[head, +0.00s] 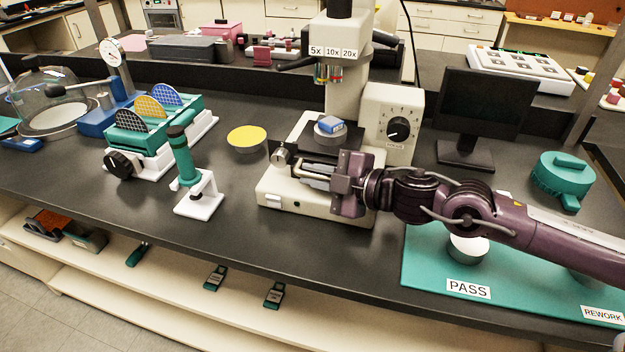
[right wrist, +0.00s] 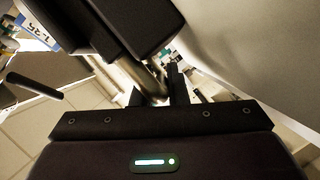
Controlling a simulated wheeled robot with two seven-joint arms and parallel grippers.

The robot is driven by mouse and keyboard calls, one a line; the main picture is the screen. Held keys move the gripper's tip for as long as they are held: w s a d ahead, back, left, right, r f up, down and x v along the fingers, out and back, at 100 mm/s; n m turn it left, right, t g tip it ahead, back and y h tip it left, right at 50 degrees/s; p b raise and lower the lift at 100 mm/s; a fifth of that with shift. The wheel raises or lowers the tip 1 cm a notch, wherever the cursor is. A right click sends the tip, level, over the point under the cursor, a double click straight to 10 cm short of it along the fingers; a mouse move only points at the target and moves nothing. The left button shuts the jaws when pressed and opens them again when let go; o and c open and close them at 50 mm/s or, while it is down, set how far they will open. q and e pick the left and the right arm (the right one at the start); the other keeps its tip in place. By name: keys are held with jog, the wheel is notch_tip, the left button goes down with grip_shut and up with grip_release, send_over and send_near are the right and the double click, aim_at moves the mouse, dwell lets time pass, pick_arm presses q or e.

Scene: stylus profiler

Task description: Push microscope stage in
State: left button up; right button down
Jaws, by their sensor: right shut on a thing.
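The microscope (head: 345,90) is cream, with a 5x 10x 20x label and a base on the dark bench. Its dark stage (head: 347,138) sits below the objectives and carries a grey disc with a blue-topped block (head: 331,126). My right gripper (head: 322,178) is at the front of the stage, coming from the right. It is shut on a metal bar handle (head: 312,168) at the stage's front. In the right wrist view the metal bar (right wrist: 147,80) runs between the dark fingers. The exact contact is partly hidden. My left gripper is not in view.
A cream box with a black dial (head: 398,130) and a monitor (head: 483,110) stand right of the microscope. A teal mat (head: 430,250) with a PASS label lies front right. A teal-white stand (head: 190,175), yellow disc (head: 247,138) and wafer rack (head: 140,138) are left.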

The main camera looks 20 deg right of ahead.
jog(key=shift+s+f, duration=0.1)
jog(key=shift+f, duration=0.05)
jog(key=shift+s+a, duration=0.15)
jog(key=c, duration=1.8)
grip_release()
jog(key=shift+s, duration=0.1)
jog(key=o, duration=0.3)
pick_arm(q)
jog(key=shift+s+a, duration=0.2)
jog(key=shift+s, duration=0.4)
pick_arm(e)
jog(key=shift+o, duration=0.2)
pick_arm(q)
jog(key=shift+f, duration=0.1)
